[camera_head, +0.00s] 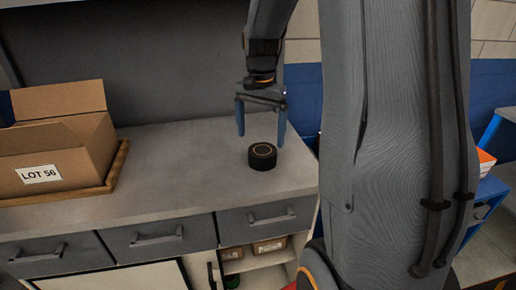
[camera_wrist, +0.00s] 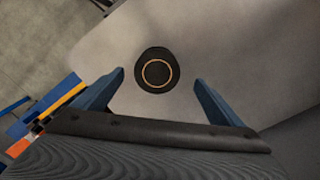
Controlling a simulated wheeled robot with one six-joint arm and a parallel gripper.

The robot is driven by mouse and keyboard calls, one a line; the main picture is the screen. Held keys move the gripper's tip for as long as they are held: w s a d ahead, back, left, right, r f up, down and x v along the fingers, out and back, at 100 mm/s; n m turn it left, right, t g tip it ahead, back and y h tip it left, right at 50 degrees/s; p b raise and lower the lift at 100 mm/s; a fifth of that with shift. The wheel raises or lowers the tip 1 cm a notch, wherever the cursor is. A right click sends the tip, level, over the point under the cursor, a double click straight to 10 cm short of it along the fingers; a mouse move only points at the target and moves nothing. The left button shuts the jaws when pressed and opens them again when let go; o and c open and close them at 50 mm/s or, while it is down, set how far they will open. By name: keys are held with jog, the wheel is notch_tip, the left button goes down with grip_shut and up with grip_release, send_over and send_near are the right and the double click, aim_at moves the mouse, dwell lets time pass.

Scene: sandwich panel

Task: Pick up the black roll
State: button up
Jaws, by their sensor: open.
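The black roll (camera_head: 262,157) stands on the grey countertop near its right end, with an orange ring on its top. My gripper (camera_head: 260,138) points down over the roll, its two blue fingers spread apart and empty. In the head view the fingertips appear just above and behind the roll. In the wrist view the roll (camera_wrist: 157,70) lies ahead of the open fingers of my gripper (camera_wrist: 158,78), roughly midway between them sideways. The fingers do not appear to touch it.
An open cardboard box (camera_head: 62,150) labelled LOT 56 sits on a wooden tray (camera_head: 118,166) at the left of the countertop (camera_head: 190,170). Drawers (camera_head: 265,215) and open shelves are below. The counter between box and roll is clear. A grey wall panel stands behind.

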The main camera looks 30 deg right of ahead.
aim_at(262, 150)
jog(key=shift+s+d+f+p, duration=0.15)
jog(key=shift+f+p, duration=0.15)
jog(key=shift+f, duration=0.9)
jog(key=shift+w+d+f+p, duration=0.1)
jog(key=shift+f+p, duration=0.25)
jog(key=shift+f, duration=0.8)
jog(key=shift+s+d+f+p, duration=0.15)
jog(key=shift+f+p, duration=0.15)
jog(key=shift+f, duration=0.9)
jog(key=shift+w, duration=0.15)
jog(key=c, duration=1.1)
